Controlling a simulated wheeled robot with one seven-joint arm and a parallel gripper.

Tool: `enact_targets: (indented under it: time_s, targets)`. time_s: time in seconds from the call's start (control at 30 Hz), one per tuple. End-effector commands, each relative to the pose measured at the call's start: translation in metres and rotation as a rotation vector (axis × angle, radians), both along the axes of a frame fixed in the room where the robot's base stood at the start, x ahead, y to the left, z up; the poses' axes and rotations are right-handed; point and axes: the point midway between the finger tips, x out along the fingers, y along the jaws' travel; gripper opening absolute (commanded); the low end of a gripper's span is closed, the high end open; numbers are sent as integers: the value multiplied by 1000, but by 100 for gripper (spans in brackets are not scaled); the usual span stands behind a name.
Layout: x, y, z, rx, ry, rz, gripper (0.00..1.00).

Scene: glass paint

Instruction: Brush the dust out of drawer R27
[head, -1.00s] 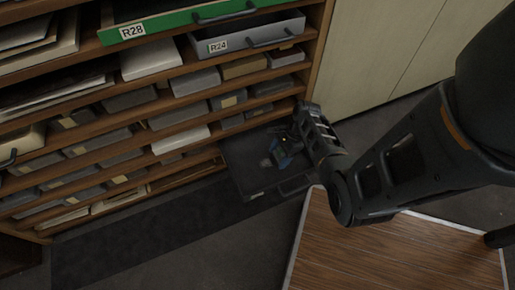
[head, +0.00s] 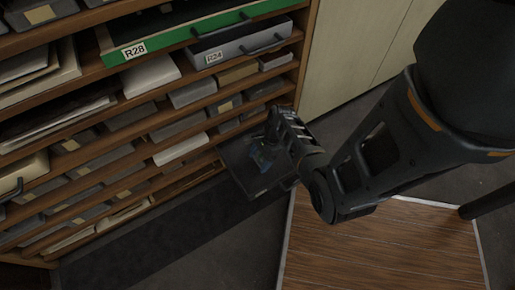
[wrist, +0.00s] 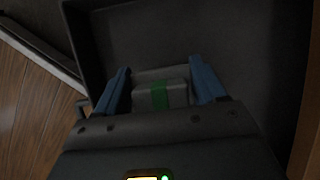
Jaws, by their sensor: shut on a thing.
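A dark open drawer (head: 240,168) sticks out low at the right end of the wooden rack. No label shows on it, so I cannot read whether it is R27. My gripper (head: 264,158) reaches down into it, with blue fingers. In the wrist view my gripper (wrist: 160,80) is shut on a pale grey block with a green band (wrist: 176,92), likely the brush's handle. The bristles are hidden. The drawer's dark floor and walls (wrist: 82,45) surround the fingers in the wrist view. Dust cannot be made out in the dim light.
Above are a green drawer marked R28 (head: 180,32) and a grey drawer marked R24 (head: 237,46), both partly out. Shelves hold several boxes and papers. A wooden tabletop (head: 375,250) stands close on the right. Pale cabinet doors (head: 345,60) are behind.

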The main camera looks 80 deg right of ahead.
Motion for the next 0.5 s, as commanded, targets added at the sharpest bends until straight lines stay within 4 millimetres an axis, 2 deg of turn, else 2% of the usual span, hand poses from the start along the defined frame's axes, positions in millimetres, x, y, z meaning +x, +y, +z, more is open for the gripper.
enact_targets:
  time_s: [0.03,0.5]
  targets:
    - [0,1,9,0,0,1,41]
    - [-1,2,47,1,-1,11,41]
